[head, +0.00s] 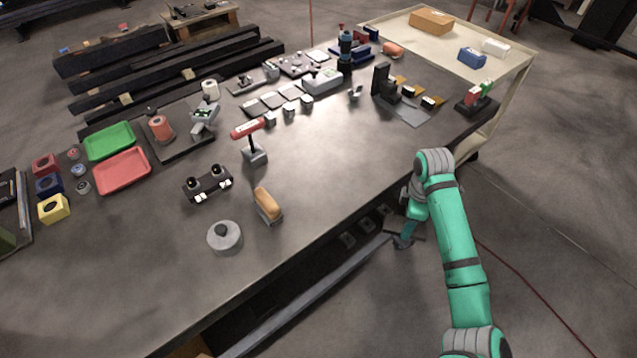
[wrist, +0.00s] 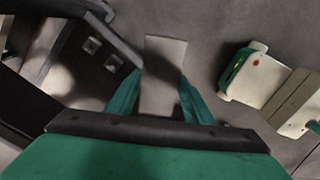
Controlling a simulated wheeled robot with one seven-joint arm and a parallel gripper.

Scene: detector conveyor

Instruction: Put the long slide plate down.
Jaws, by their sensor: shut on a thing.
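My gripper (head: 404,241) is in the head view, low beside the table's right long edge. In the wrist view its two green fingers (wrist: 160,75) are shut on a flat light-grey plate, the long slide plate (wrist: 164,52). The plate lies lengthwise between the fingertips and sticks out past them. Part of it is in shadow. In the head view the plate is hard to make out, and I cannot tell whether it touches anything below.
The long dark table (head: 330,150) carries several parts, with bare room along its near right side. A grey rail (head: 310,290) and small blocks (head: 348,239) show below its edge, close to my gripper. A cream side table (head: 470,40) stands at the back right.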

